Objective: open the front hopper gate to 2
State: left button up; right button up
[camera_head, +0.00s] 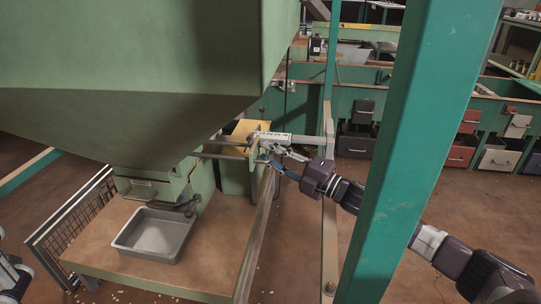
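The large green hopper (130,60) fills the upper left, narrowing to an outlet with a gate housing (150,186) low down. A rod linkage (225,150) runs from the hopper side to a bracket with a pale marked plate (274,137); its markings are too small to read. My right gripper (266,156) is beside this bracket, just below the plate. Its fingers look spread apart; whether they touch the lever parts is unclear. At the left edge, a cut-off part of my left arm (12,278) shows; its finger state is unclear.
A grey tray (124,246) stands on the wooden platform (100,262) below the outlet. A green post (410,150) stands in front of my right arm. A wire fence (75,222) is at left. Benches with bins (460,156) stand behind; floor between is clear.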

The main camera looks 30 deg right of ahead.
jog(key=shift+c, duration=0.4)
grip_shut()
